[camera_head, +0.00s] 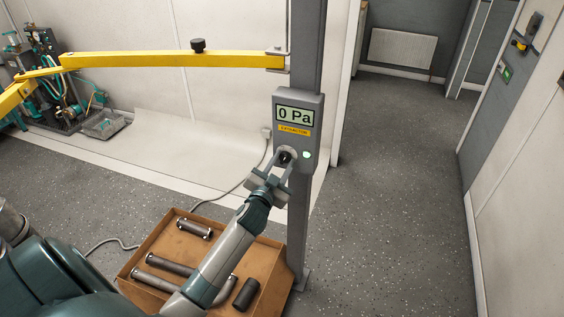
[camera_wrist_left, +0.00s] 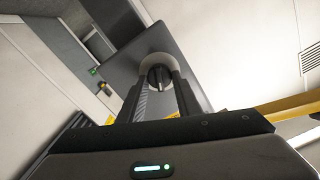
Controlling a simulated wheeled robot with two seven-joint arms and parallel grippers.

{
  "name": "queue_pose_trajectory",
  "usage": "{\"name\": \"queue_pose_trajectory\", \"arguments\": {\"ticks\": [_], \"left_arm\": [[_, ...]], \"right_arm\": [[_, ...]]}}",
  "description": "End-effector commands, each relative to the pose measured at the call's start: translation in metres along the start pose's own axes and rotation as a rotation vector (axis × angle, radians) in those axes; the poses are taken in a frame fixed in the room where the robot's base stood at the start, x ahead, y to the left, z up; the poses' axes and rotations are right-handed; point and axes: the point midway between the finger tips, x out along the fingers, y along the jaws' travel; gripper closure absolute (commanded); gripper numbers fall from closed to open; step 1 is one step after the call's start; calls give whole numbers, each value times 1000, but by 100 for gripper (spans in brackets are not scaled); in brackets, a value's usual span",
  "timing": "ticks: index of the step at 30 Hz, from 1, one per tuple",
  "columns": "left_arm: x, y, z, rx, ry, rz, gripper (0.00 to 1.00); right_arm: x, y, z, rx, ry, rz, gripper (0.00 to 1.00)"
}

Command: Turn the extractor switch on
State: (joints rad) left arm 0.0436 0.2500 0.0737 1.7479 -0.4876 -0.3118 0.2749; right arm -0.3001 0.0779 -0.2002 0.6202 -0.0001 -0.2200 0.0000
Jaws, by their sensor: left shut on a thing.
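The grey extractor box (camera_head: 296,103) is fixed to the grey post, with a display reading "0 Pa" and a yellow label "EXTRACTOR". Its round dark knob (camera_head: 284,157) sits low on the box, beside a pale green-white lamp (camera_head: 306,155). My left gripper (camera_head: 280,164) reaches up to the knob from below, its fingers on either side of it. In the left wrist view the dark knob (camera_wrist_left: 159,77) sits on a pale round plate between the two fingertips, and the gripper is shut on it. My right gripper is not in view.
The grey post (camera_head: 304,215) stands on the floor and carries a yellow boom (camera_head: 170,60). A brown tray (camera_head: 165,226) with several metal tubes lies below my left arm. A grey cable runs along the floor. Floor to the right of the post is clear.

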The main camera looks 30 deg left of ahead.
Motion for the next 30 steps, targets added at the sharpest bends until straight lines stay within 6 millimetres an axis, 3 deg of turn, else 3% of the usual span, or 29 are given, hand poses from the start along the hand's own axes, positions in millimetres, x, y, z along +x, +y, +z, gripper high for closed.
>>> {"name": "queue_pose_trajectory", "arguments": {"ticks": [20,21,23,30], "left_arm": [[0,0,0,100,1,0,92],[0,0,0,100,1,0,67],[0,0,0,99,1,0,53],[0,0,0,98,0,0,52]], "right_arm": [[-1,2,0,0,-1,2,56],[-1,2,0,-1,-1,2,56],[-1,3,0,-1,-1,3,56],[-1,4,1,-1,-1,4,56]]}}
